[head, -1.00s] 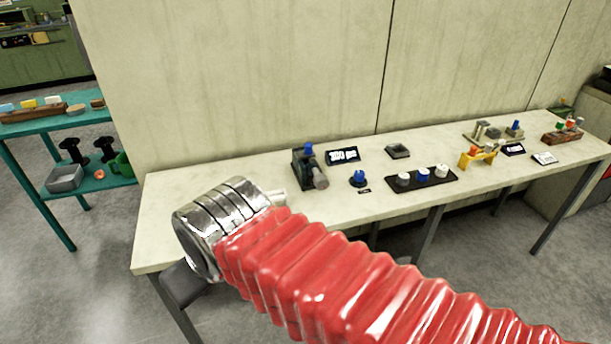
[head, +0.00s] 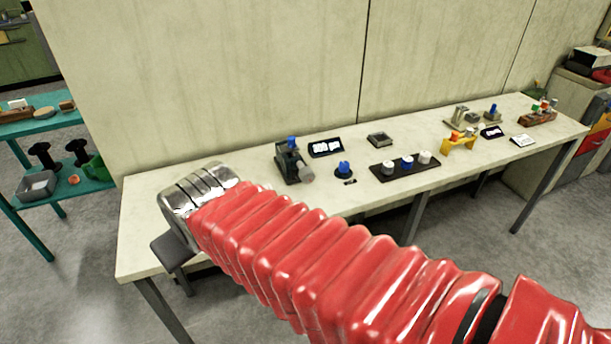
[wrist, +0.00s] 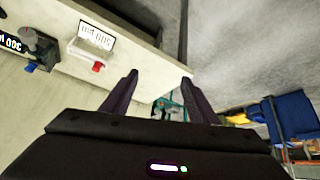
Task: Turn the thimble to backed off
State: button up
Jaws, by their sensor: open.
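My gripper (wrist: 158,92) is open and empty in the wrist view, with its two dark fingers apart beside the bench edge. No part is clearly marked as the thimble. In the wrist view, a pale block with a red knob (wrist: 97,68) stands by a white display (wrist: 95,35). My arm appears to hide it in the head view. A dark device (head: 289,165) with a blue top and a grey cylinder (head: 306,174) stands on the bench; it also shows in the wrist view (wrist: 40,48). I cannot tell which part is the thimble.
The bench (head: 145,215) runs along a pale wall. To the right stand a blue knob (head: 343,168), a dark strip with knobs (head: 376,172) and a yellow frame (head: 458,146). A teal shelf (head: 95,186) stands at the left. The bench's left end has bare room.

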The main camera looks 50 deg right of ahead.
jog(key=w+d+f+m+t+h, duration=0.1)
jog(key=w+d+f+h, duration=0.15)
jog(key=d, duration=0.65)
jog(key=w+d+f+m+t+h, duration=0.15)
jog(key=w+d+f, duration=0.25)
jog(key=d, duration=0.5)
jog(key=w+d+f+t+h, duration=0.1)
jog(key=w+d+f+t, duration=0.2)
jog(key=d, duration=0.6)
jog(key=m+t+h, duration=0.3)
jog(key=m+t, duration=0.1)
send_near(309, 179)
jog(key=s, duration=0.1)
jog(key=shift+s+a+r+g, duration=0.15)
jog(key=shift+a+r+g, duration=0.1)
jog(key=shift+a, duration=0.3)
jog(key=x, duration=1.4)
jog(key=c, duration=1)
